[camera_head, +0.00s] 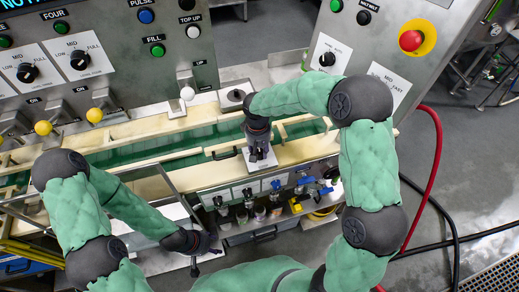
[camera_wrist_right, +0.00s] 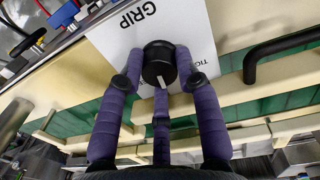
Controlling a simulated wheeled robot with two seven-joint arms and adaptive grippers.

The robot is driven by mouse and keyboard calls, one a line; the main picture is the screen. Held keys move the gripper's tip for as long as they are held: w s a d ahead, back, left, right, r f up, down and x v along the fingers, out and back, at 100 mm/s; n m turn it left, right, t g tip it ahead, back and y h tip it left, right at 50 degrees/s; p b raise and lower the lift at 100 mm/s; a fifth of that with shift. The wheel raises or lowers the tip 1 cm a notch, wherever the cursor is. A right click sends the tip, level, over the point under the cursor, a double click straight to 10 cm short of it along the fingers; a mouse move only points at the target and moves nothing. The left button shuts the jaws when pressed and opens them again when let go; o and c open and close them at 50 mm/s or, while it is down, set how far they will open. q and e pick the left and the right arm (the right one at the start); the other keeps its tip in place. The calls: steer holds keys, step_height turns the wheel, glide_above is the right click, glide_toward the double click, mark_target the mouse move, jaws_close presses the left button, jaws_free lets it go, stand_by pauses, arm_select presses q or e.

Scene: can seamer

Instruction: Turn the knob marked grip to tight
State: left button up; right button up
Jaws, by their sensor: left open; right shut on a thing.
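The black grip knob (camera_wrist_right: 158,56) sits on a white plate (camera_wrist_right: 105,38) marked GRIP, which appears upside down in the right wrist view. A pale pointer mark on the knob points toward the bottom of that view. Part of another word shows at the plate's right edge, mostly hidden by a finger. My right gripper (camera_wrist_right: 160,82) is shut on the knob, its purple fingers around it. In the head view the right gripper (camera_head: 258,143) reaches down onto the small plate on the machine's front ledge. My left gripper (camera_head: 204,252) is open and empty, low at the left.
A black bar handle (camera_wrist_right: 285,50) stands beside the plate. Yellow-knobbed levers (camera_head: 94,115) and a red emergency button (camera_head: 411,40) are on the panels. A red hose (camera_head: 437,165) hangs at the right.

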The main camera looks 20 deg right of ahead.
steer(key=n, duration=0.2)
steer(key=n+p, duration=0.1)
steer(key=n, duration=0.2)
steer(key=shift+w+r+n, duration=0.25)
steer(key=shift+n, duration=0.05)
steer(key=shift+n+t+p, duration=0.3)
steer(key=shift+n+p, duration=0.65)
steer(key=shift+n, duration=1.35)
steer(key=o, duration=1.1)
steer(key=shift+a+f, duration=0.1)
steer(key=shift+o, duration=0.2)
steer(key=shift+s+a, duration=0.1)
steer(key=shift+f, duration=0.1)
steer(key=shift+s, duration=0.1)
